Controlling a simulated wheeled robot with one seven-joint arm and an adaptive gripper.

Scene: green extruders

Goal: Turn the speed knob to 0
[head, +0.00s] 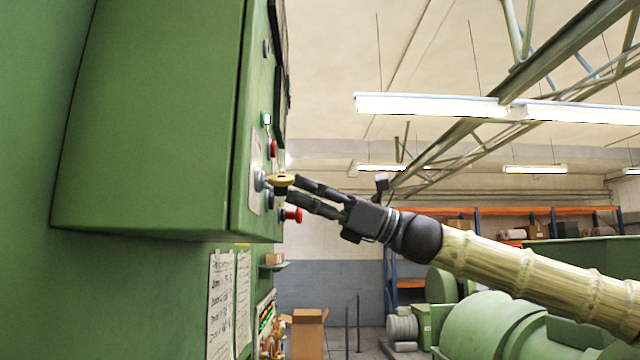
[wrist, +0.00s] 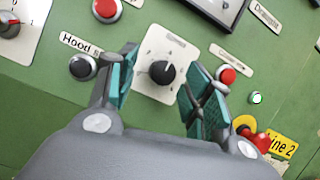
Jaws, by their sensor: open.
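In the wrist view a round black knob (wrist: 162,72) sits on a white dial plate (wrist: 152,91) on the green panel. The small lettering above it is too blurred to read, so I cannot confirm it is the speed knob. My gripper (wrist: 163,66) is open, with a teal-padded finger on each side of this knob. I cannot tell whether either finger touches it. A second dial (wrist: 10,27) with red marks is at the upper left. In the head view my gripper (head: 291,190) reaches the panel's front from the right, beside its knobs and buttons.
Close to the fingers are a black button (wrist: 82,67) labelled "Hood", a red button (wrist: 226,75), another red button (wrist: 106,9) and a green light (wrist: 255,98). A red button with a yellow collar (wrist: 245,125) is at the lower right. The green cabinet (head: 150,120) fills the left.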

